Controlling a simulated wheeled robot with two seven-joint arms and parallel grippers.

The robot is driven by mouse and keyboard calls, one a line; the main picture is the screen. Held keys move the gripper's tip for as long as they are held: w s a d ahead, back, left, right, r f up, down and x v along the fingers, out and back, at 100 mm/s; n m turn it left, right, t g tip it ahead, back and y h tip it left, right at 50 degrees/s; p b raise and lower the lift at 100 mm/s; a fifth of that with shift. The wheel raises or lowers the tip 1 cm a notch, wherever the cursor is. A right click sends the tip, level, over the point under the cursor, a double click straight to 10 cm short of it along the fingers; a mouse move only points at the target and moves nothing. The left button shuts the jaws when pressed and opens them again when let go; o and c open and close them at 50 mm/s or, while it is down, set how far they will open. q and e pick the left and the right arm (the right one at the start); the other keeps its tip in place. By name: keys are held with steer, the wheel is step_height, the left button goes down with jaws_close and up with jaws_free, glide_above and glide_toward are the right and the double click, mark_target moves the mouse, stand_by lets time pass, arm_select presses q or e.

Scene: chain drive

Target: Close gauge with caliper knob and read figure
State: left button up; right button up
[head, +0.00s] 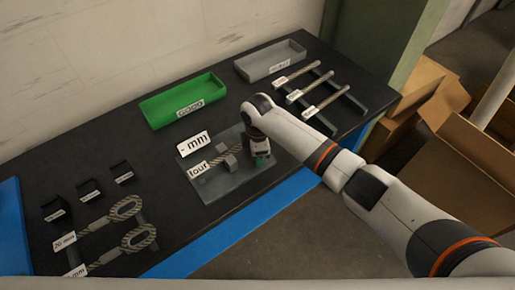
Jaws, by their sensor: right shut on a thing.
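The gauge (228,187) is a grey plate in the middle of the dark bench. A display sign (194,142) behind it reads "- mm". A tag reading "four" (198,170) lies at its left, by a short length of chain (217,162). Small grey jaw blocks (230,160) stand on the plate beside the chain. My right gripper (260,160) points down at the gauge's right end and is shut on the caliper knob, which it mostly hides. My left gripper is out of view.
A green tray (153,119) and a grey tray (243,73) stand at the back. Tagged rods (325,101) rest on a rack at right. Two looped chains (148,242) and several small black holders (54,206) are at left. Cardboard boxes (455,150) stand beyond the bench's right end.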

steer(key=m+p, duration=0.3)
steer(key=m, duration=0.2)
steer(key=shift+r+m, duration=0.15)
steer(key=shift+m, duration=0.15)
steer(key=shift+m+p, duration=1.05)
steer(key=shift+m, duration=1.05)
steer(key=o, duration=1)
step_height(320, 180, up, 12)
steer(key=b, duration=0.2)
steer(key=shift+b, duration=0.3)
steer(key=shift+f, duration=0.2)
